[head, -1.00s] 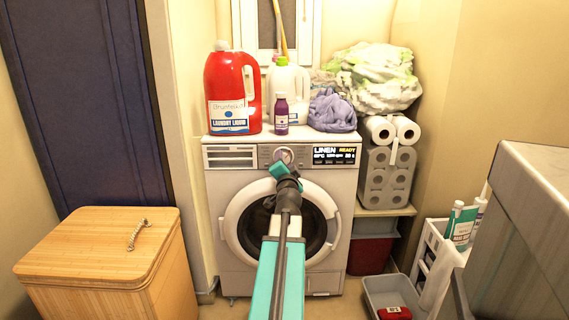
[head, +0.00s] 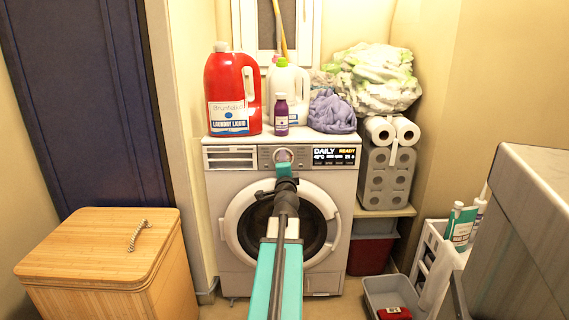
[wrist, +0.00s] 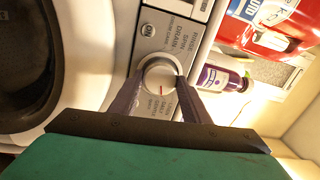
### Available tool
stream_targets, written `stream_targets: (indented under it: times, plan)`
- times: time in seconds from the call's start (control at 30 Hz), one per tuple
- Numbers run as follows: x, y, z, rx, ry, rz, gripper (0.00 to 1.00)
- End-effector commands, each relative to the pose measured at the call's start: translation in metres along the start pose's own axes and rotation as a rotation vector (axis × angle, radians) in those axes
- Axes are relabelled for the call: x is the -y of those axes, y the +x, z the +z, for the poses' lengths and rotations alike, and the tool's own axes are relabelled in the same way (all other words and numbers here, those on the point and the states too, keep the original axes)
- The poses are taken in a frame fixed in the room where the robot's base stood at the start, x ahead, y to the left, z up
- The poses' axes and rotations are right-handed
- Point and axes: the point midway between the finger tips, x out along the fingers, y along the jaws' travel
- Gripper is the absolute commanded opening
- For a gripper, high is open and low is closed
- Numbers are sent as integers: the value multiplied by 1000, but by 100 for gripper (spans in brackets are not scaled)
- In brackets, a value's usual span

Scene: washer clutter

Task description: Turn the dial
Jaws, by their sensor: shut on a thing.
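The washer (head: 222,181) stands against the back wall, with a round dial (head: 284,155) in the middle of its top panel. In the wrist view the dial (wrist: 159,74) is a pale knob with a red mark, ringed by programme labels. My gripper (head: 284,168) reaches up in front of the panel. In the wrist view my gripper (wrist: 158,86) has one finger on each side of the dial and is shut on it. My gripper hides the lower part of the dial in the head view.
A red laundry liquid jug (head: 232,95), a white jug (head: 296,85), a purple bottle (head: 281,115) and a purple cloth (head: 332,112) stand or lie on the washer top. A wooden hamper (head: 95,235) is at left, and a grey counter (head: 535,200) at right.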

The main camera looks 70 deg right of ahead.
Motion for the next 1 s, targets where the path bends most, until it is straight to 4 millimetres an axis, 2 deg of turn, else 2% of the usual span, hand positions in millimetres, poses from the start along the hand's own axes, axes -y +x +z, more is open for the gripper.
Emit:
stream_targets:
  times: [0.03,0.2,0.23,0.3,0.33,0.73,1.0]
  plan:
    - [0,0,6,13,1,2,20]
    - [0,0,6,13,0,2,20]
    - [0,0,6,13,0,2,48]
    - [0,0,5,11,-1,2,60]
    - [0,0,5,10,-1,2,61]
    - [0,-2,2,5,-2,1,61]
    - [0,-16,7,7,-2,1,61]
